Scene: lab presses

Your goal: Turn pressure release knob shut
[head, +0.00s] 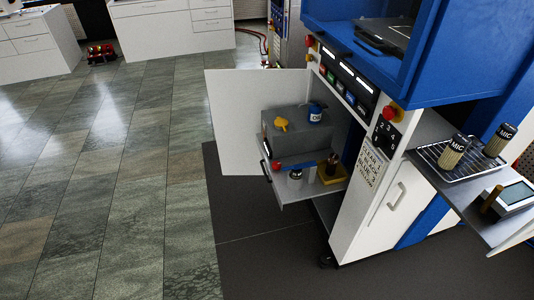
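A yellow knob-shaped part (281,125) sits on the front of a grey box (292,138) inside the open lower cabinet of the blue and white press (365,45). It may be the pressure release knob, but no label on it can be read. A small red knob or ball (276,166) shows lower, at the left front of the shelf. How far either is turned cannot be told. Neither of my grippers is in view.
A white cabinet door (235,115) stands open left of the box. An oil can (315,113) stands on the box.

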